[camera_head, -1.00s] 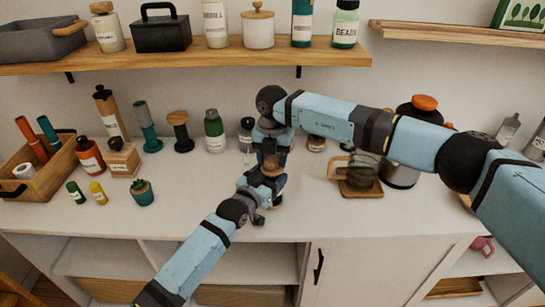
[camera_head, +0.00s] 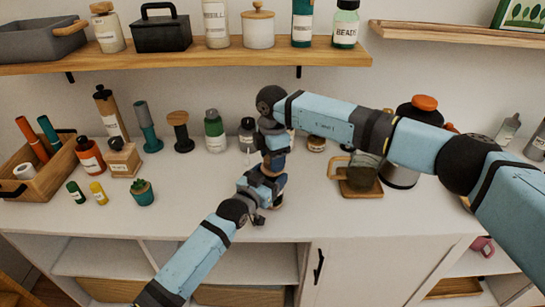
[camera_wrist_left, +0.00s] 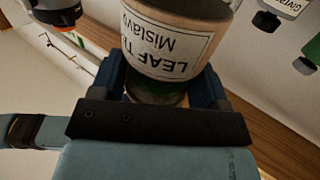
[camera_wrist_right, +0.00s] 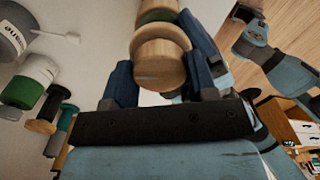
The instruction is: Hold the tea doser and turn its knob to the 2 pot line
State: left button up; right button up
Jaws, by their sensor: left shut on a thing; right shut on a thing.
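The tea doser (camera_wrist_left: 172,48) shows in the left wrist view as a round body with a cream label, its lettering upside down, and a green part lower down. My left gripper (camera_wrist_left: 160,85) is shut around it, one dark blue finger on each side. In the right wrist view, the doser's pale wooden knob (camera_wrist_right: 160,62) sits between the fingers of my right gripper (camera_wrist_right: 160,75), which is shut on it; a green band shows above it. In the head view my right gripper (camera_head: 274,150) is directly above my left gripper (camera_head: 262,186), and they hide most of the doser. The pot line is not legible.
A glass pot on a wooden board (camera_head: 360,190) stands to the right. A wooden shelf (camera_head: 180,60) runs above. The front counter is mostly clear.

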jog(key=shift+m, duration=1.5)
jog(key=o, duration=0.9)
notch_tip(320, 180, up, 12)
jog(key=shift+r, duration=0.1)
